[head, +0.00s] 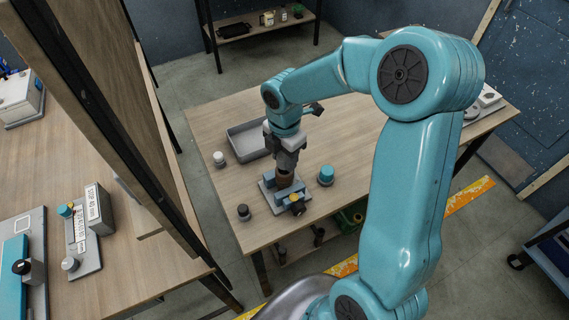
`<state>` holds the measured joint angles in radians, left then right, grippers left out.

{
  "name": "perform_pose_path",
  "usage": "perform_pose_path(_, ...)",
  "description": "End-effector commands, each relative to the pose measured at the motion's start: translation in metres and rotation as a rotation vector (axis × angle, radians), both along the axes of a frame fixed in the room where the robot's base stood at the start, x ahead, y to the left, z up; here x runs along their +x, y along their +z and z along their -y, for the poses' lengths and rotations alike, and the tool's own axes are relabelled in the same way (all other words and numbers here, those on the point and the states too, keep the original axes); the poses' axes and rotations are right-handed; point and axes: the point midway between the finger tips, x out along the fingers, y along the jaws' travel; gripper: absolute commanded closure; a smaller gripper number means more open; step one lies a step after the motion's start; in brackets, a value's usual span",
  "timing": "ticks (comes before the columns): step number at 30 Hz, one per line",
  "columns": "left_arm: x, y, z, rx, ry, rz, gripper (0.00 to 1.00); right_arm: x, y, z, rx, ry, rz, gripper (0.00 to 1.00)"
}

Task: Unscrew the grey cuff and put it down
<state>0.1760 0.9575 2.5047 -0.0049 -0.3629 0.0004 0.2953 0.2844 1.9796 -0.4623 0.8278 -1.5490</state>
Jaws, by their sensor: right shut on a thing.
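My right gripper (285,171) points down over a small clamp fixture (271,195) on the wooden table. Its jaws are shut on the grey cuff, which the fingers largely hide, at the top of a brown upright piece (285,181) held in the fixture. I cannot tell whether the cuff is still on its thread. My left gripper is not in view.
A grey tray (236,139) lies behind the fixture. A white-topped piece (219,159), a black-topped piece (243,212) and a teal-capped piece (326,175) stand around it. A tall wooden panel (105,95) rises at left. Bare table lies right of the teal-capped piece.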

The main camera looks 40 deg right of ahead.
Motion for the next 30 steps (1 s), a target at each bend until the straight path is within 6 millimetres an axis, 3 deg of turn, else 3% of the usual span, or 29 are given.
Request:
perform_pose_path(13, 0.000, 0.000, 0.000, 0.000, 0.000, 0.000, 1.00, 0.000, 0.006, 0.000, 0.000, 0.000, 0.002, 1.00)
perform_pose_path(30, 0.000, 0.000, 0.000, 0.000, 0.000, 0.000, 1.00, 0.000, 0.044, 0.000, 0.000, 0.000, 0.002, 1.00)
